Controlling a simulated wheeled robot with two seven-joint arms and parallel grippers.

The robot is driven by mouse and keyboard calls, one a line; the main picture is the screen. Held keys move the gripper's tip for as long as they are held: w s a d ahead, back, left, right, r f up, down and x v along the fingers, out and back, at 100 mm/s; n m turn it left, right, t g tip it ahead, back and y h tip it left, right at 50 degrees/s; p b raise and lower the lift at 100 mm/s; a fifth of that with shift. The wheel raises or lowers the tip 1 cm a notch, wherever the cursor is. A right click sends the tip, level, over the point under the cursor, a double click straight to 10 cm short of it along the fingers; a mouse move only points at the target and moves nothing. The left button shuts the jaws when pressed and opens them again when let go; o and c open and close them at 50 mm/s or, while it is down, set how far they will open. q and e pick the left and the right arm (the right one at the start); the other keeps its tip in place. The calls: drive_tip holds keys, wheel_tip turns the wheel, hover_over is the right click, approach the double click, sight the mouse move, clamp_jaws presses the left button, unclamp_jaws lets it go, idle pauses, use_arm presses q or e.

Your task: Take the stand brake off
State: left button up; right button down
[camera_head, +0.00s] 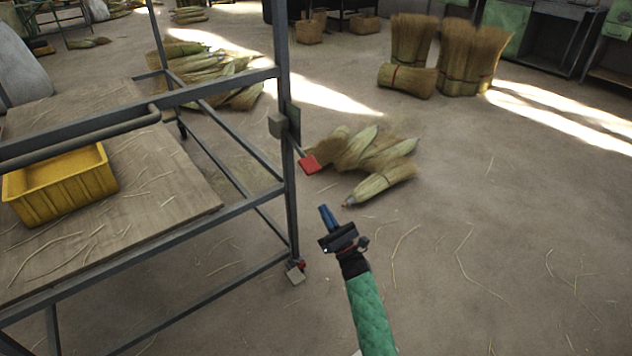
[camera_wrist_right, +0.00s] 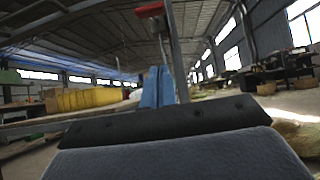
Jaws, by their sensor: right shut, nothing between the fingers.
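The grey metal stand (camera_head: 290,200) fills the left of the head view. A red lever pad (camera_head: 309,165) sticks out to the right on a short rod from a grey box (camera_head: 277,125) on its near right post. The red pad also shows at the top of the right wrist view (camera_wrist_right: 150,10), above my fingertips. My right gripper (camera_head: 328,215), with blue fingers, is shut and empty, right of the post and below the red pad, apart from it. Its blue fingers stand together in the wrist view (camera_wrist_right: 157,88). My left gripper is not in view.
A yellow bin (camera_head: 62,185) sits on the stand's wooden shelf. A caster with a small red part (camera_head: 297,268) is at the post's foot. Broom bundles (camera_head: 375,160) lie on the floor beyond my gripper. Floor to the right is mostly clear, with loose straws.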

sight(310, 165)
drive_tip(key=w+a+r+p, duration=0.1)
drive_tip(key=w+r, duration=0.1)
drive_tip(key=r, duration=0.3)
drive_tip(key=w+a+r+p, duration=0.1)
drive_tip(key=w+a+r, duration=0.1)
drive_tip(key=r, duration=0.3)
drive_tip(key=shift+w+a, duration=0.3)
drive_tip(key=shift+w, duration=0.15)
